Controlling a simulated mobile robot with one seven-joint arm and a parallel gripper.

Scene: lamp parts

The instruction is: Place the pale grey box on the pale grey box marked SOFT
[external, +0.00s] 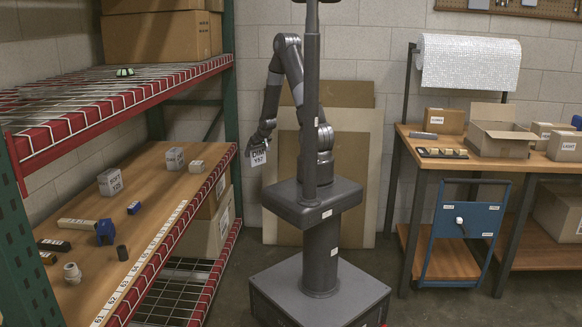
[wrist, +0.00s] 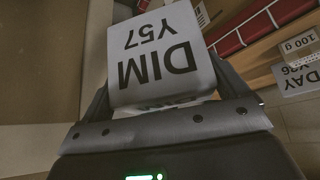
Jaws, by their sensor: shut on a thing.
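My gripper (external: 262,136) is shut on a pale grey box (external: 258,155) marked DIM Y57. It holds the box in the air to the right of the shelf's front edge. In the wrist view the box (wrist: 160,55) sits between the two fingers (wrist: 165,90), its label upside down. The pale grey box marked SOFT (external: 111,182) stands upright on the wooden shelf, well to the left of my gripper. Its top looks bare. I do not see the SOFT box in the wrist view.
A similar grey box (external: 175,159) marked DAY and a small 100 g block (external: 196,166) stand on the shelf between the SOFT box and my gripper. A blue part (external: 106,232) and several small parts lie nearer. A red-edged wire shelf (external: 100,90) hangs above.

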